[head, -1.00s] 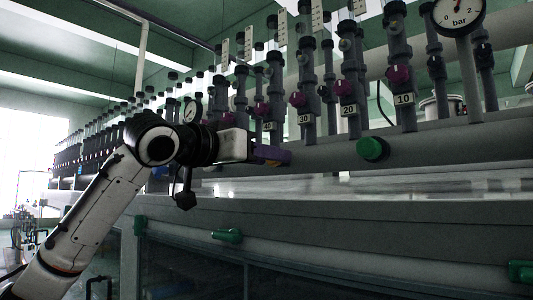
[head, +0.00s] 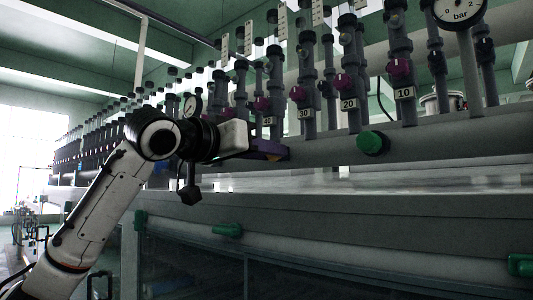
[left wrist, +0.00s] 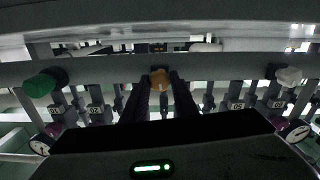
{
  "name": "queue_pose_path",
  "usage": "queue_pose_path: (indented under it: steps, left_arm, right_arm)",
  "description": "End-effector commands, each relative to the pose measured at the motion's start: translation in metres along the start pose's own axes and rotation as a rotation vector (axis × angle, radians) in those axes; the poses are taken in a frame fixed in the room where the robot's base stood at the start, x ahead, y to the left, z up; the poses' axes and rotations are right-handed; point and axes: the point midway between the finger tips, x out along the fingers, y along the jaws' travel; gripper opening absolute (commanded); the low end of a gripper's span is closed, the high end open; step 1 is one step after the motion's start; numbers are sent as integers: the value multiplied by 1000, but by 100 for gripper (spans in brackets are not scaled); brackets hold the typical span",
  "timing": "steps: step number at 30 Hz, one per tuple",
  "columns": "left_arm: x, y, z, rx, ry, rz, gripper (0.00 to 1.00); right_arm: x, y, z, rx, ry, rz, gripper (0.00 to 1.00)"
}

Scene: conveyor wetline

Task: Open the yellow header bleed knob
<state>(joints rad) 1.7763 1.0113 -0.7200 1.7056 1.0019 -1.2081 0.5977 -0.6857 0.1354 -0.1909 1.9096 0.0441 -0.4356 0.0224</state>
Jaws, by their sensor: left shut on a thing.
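The yellow header bleed knob (left wrist: 159,79) shows orange-yellow on the grey header pipe in the left wrist view, near the top middle. My left gripper (left wrist: 159,87) has its two dark fingers on either side of the knob, shut on it. In the head view my left gripper (head: 281,152) reaches the front of the pipe with its purple fingers, and the knob is hidden there. How far the knob is turned cannot be told. My right gripper is not in view.
A green knob (head: 373,143) sits on the same header pipe (head: 440,143) to the right. A row of flow tubes with magenta knobs and number tags, such as 20 (head: 349,104), stands above it. A bar gauge (head: 460,10) is at upper right. Green handles (head: 227,230) line the tank front below.

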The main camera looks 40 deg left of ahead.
Motion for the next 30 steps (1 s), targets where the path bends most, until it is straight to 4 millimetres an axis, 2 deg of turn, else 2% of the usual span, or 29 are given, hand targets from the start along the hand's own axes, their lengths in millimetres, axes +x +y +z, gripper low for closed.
queue_pose_path:
  steps: [30]
  left_arm:
    - [0,-1,0,-940,2,3,4]
  right_arm:
    - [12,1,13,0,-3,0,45]
